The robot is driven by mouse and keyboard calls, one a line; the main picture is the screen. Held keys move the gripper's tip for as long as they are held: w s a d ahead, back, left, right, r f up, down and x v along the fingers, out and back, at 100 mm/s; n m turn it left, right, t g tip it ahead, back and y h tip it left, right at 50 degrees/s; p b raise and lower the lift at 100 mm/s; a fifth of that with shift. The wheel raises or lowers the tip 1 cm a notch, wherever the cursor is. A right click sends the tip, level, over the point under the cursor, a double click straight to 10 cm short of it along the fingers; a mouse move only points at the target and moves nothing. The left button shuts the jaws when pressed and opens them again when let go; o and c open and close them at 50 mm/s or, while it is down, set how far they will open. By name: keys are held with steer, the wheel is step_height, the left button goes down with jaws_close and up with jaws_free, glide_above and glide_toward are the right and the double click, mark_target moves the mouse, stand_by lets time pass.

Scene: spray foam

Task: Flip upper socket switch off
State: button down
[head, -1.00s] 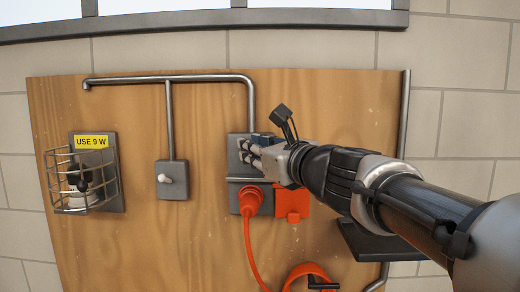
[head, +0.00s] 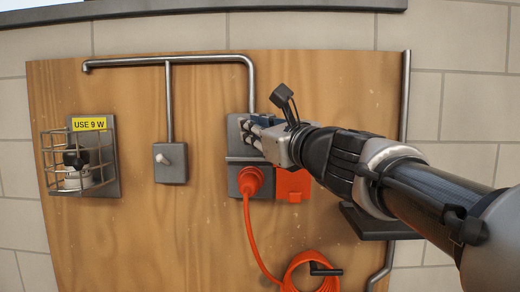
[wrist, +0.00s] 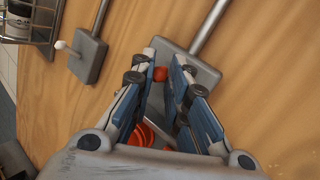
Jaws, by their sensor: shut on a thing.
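The upper socket box (head: 236,122) is a grey box on the wooden board, above the lower socket with an orange plug (head: 251,178). A small red switch (wrist: 161,74) shows between my fingertips in the wrist view, against the grey box face (wrist: 205,75). My gripper (head: 246,134) comes in from the right with its tips at the box. In the wrist view my gripper (wrist: 165,62) is closed around the red switch, one finger on each side. My fingers hide part of the box, and the switch position cannot be told.
A grey toggle switch box (head: 171,172) and a caged lamp (head: 80,165) under a yellow "USE 9 W" label (head: 89,124) are to the left. An orange cover (head: 293,184) and a coiled orange cable (head: 293,270) lie below my arm. Metal conduit (head: 168,61) runs above.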

steer(key=shift+f+n+t+y+b, duration=1.2)
steer(key=shift+f+n+y+b, duration=0.3)
steer(key=shift+b, duration=6.95)
steer(key=n+y+b, duration=0.1)
steer(key=b, duration=0.3)
steer(key=shift+f+n+b, duration=0.3)
steer(key=shift+f, duration=0.05)
steer(key=shift+w+y+b, duration=0.1)
steer(key=shift+y+b, duration=0.2)
steer(key=shift+b, duration=0.05)
steer(key=shift+n+y+b, duration=0.3)
steer(key=shift+n+b, duration=0.2)
steer(key=shift+b, duration=0.15)
steer(key=shift+r, duration=0.15)
